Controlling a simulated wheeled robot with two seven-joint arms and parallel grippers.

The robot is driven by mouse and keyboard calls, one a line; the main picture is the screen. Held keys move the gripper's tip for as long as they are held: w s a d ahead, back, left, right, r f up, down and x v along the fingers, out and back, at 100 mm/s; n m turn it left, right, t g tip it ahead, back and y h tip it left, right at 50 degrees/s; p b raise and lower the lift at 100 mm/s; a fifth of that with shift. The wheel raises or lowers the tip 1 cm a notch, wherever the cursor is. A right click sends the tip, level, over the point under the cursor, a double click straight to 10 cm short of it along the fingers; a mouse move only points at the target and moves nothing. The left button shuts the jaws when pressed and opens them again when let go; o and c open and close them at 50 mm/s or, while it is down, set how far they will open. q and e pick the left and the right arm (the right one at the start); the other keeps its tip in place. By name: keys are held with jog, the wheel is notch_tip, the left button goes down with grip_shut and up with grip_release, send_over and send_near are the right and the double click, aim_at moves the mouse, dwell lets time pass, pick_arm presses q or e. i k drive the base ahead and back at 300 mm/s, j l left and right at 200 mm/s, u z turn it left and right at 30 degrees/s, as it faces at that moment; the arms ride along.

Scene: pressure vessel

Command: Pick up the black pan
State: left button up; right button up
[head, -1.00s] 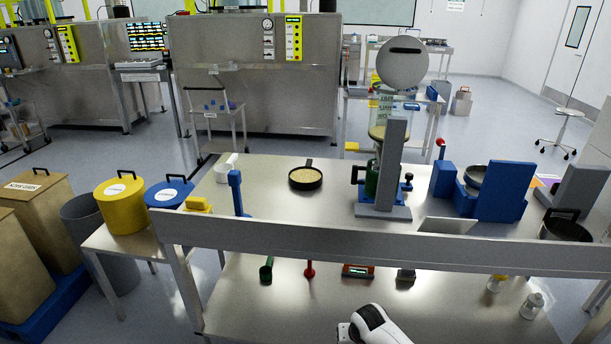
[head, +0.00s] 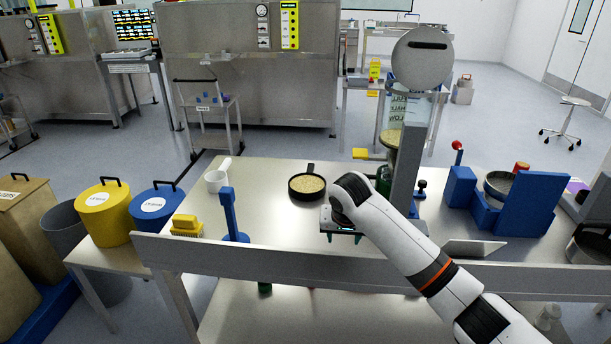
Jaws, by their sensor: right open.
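The black pan (head: 307,196) is small and round, holds tan grains, and sits on the steel table. Its short black handle points away from me, toward the back of the table. My right arm reaches in from the lower right over the table's front rail. My right gripper (head: 342,238) is in front of the pan and a little to its right, apart from it. Its fingertips point down, spread apart with nothing visible between them. My left gripper is not in view.
A white cup (head: 217,181), a blue upright stand (head: 230,215) and a yellow brush (head: 186,225) are left of the pan. A grey hopper stand (head: 407,165) rises right of it, partly behind my arm. The raised front rail (head: 230,261) crosses the near edge.

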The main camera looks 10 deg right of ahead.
aim_at(307, 186)
jog(key=i, duration=1.5)
